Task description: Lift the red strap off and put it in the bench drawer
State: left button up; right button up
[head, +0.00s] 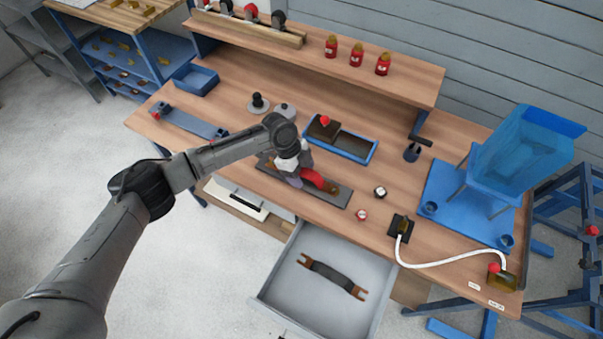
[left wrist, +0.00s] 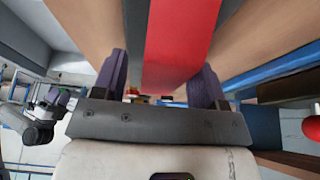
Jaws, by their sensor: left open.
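The red strap (head: 317,180) lies on a long dark plate (head: 273,169) at the bench's front middle; a brown end shows at its right. My left gripper (head: 301,171) is over the strap's left part, open, and hides some of it. In the left wrist view the red strap (left wrist: 181,40) runs between my two purple fingers, which stand apart on either side of it. I cannot tell whether they touch it. The bench drawer (head: 283,284) is pulled out below the front edge. A dark strap with brown ends (head: 333,277) lies in it.
A blue tray (head: 357,154) with a brown block stands behind the plate. A small round gauge (head: 380,192) and a red-topped piece (head: 361,215) sit right of it. A white hose (head: 445,263) crosses the right front. The drawer has bare floor around its strap.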

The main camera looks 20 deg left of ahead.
aim_at(311, 176)
pick_arm(q)
jog(key=c, duration=1)
jog(key=shift+c, duration=0.2)
jog(key=shift+r, duration=0.2)
jog(key=shift+r, duration=0.3)
jog(key=r, duration=0.2)
jog(key=d+r+p, duration=0.1)
jog(key=r, duration=0.1)
jog(key=shift+s+d, duration=0.1)
jog(key=shift+s, duration=0.1)
jog(key=s+d+r+p, duration=0.2)
jog(key=d+r, duration=0.4)
jog(key=d, duration=0.4)
jog(key=shift+s, duration=0.5)
